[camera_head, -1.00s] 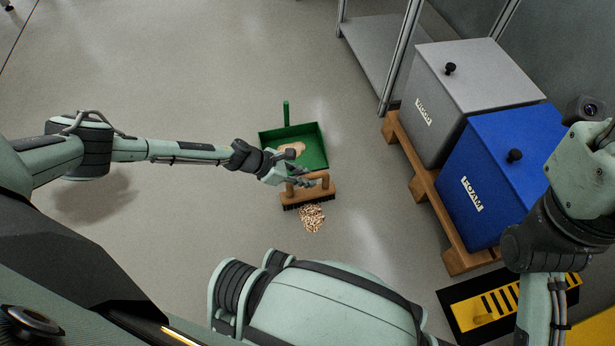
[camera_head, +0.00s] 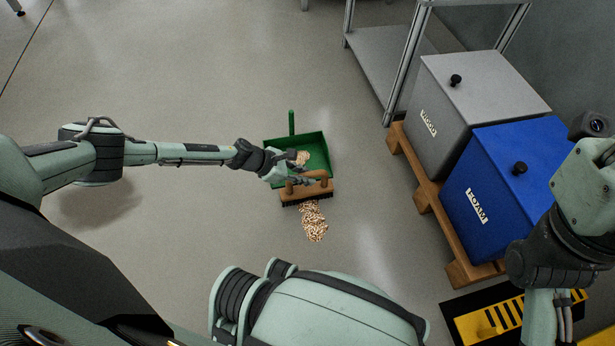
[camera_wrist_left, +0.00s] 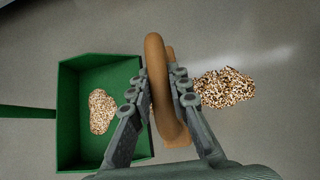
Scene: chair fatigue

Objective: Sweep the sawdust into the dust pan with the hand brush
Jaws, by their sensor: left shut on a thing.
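The green dust pan (camera_head: 318,148) lies on the floor with its handle pointing away from me. It holds a small heap of sawdust (camera_head: 303,158), which also shows in the left wrist view (camera_wrist_left: 102,112). My left gripper (camera_head: 300,181) is shut on the wooden handle of the hand brush (camera_head: 318,191). The brush is at the near edge of the pan, bristles down; I cannot tell if they touch the floor. A second heap of sawdust (camera_head: 313,222) lies on the floor on the near side of the brush. In the left wrist view the gripper fingers (camera_wrist_left: 158,100) close around the handle (camera_wrist_left: 157,75).
A grey bin (camera_head: 480,90) and a blue bin (camera_head: 520,180) stand on a wooden pallet (camera_head: 425,195) at the right. A metal shelf (camera_head: 385,55) stands behind. A yellow and black item (camera_head: 490,318) lies at lower right. The floor left of the pan is clear.

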